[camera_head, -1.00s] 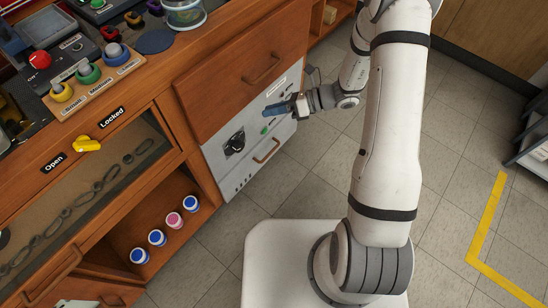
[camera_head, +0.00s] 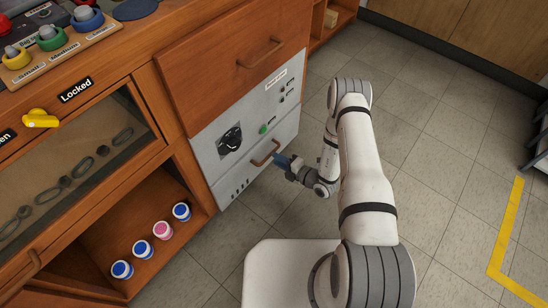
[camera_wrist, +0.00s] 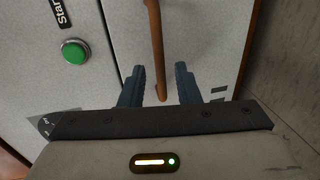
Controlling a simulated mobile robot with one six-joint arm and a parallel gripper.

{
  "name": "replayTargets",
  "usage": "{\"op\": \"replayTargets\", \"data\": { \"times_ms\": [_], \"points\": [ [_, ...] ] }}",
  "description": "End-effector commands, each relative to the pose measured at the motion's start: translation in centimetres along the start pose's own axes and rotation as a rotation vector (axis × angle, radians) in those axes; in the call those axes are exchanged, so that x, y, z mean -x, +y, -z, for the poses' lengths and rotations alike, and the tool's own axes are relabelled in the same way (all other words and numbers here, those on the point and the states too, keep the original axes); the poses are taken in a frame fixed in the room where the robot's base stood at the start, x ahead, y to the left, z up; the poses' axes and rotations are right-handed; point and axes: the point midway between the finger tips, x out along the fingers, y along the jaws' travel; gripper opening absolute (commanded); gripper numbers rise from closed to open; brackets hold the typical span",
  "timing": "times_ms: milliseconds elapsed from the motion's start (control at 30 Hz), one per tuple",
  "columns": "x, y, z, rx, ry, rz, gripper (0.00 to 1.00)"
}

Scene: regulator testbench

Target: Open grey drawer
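The grey drawer (camera_head: 247,176) is the lower part of the grey panel unit, under the black dial and green button, and looks closed. Its brown bar handle (camera_head: 265,152) sits on its front. In the wrist view the handle (camera_wrist: 156,45) runs upright, with its near end between the two blue fingers. My gripper (camera_head: 283,160) is at the handle in the head view. In the wrist view my gripper (camera_wrist: 160,78) is open, with gaps on both sides of the handle. Contact with the handle does not show.
A green button (camera_wrist: 75,51) and a black dial (camera_head: 230,140) are on the grey panel above the drawer. A wooden drawer (camera_head: 235,60) is above that. An open shelf with several small jars (camera_head: 162,229) is at the left.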

Motion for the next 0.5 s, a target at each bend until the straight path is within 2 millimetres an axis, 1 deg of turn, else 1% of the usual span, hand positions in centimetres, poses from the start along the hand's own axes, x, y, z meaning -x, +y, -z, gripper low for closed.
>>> {"op": "replayTargets", "data": {
  "times_ms": [33,200,333,500],
  "points": [
    [-1.1,-0.3,0.1,0.004,0.004,-0.001,0.29],
    [-3.5,-0.2,0.0,0.005,0.003,-0.001,0.29],
    [-4.6,-0.1,0.0,0.003,0.003,0.0,0.29],
    [-4.9,0.0,0.0,0.002,0.001,0.001,0.29]
  ]
}}
